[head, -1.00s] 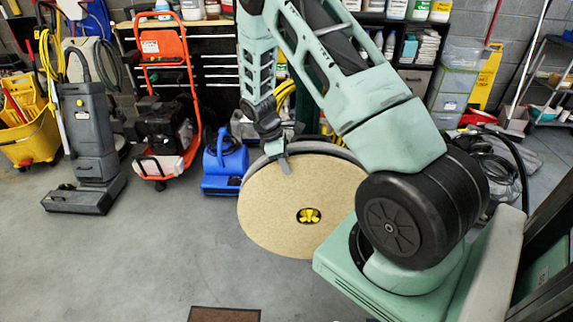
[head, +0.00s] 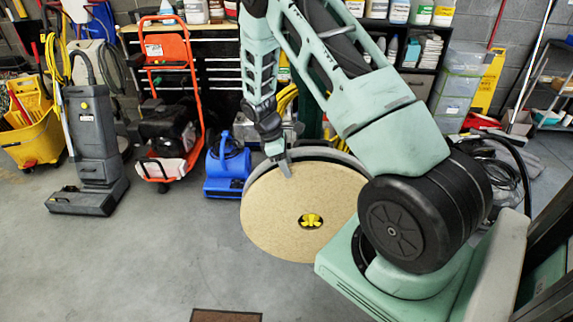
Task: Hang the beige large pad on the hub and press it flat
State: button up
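The beige large pad (head: 275,215) is a round disc facing me, upright and leaning slightly. A yellow hub (head: 311,221) shows through the dark hole at its centre. A grey round backing (head: 330,156) shows behind the pad along its upper rim. I cannot tell whether the pad lies flat against it all round. My gripper (head: 285,165) is at the pad's upper left rim, with a grey finger overlapping the front face. Any other finger is hidden, so I cannot see whether it grips the rim or only touches the face.
A blue blower (head: 226,168), an orange-framed machine (head: 170,135), a grey floor scrubber (head: 92,150) and a yellow bucket (head: 35,138) stand behind at left. Clear floor lies in front of them, with a brown mat (head: 226,315) at the bottom edge.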

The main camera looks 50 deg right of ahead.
jog(key=b+v, duration=0.1)
jog(key=v, duration=1.6)
jog(key=shift+w+a+r, duration=0.1)
jog(key=shift+a+r, duration=0.05)
jog(key=s+a+r+t+y, duration=0.15)
jog(key=s+a, duration=0.35)
jog(key=a, duration=0.7)
jog(key=s+a+r+t, duration=0.15)
jog(key=s+a, duration=0.35)
jog(key=a, duration=0.8)
jog(key=s+a, duration=0.4)
jog(key=s, duration=0.5)
jog(key=s+a+y, duration=0.1)
jog(key=s+a, duration=0.3)
jog(key=s, duration=0.5)
jog(key=shift+a+r+m, duration=0.35)
jog(key=shift+r+m, duration=0.05)
jog(key=shift+r, duration=0.05)
jog(key=shift+s, duration=0.1)
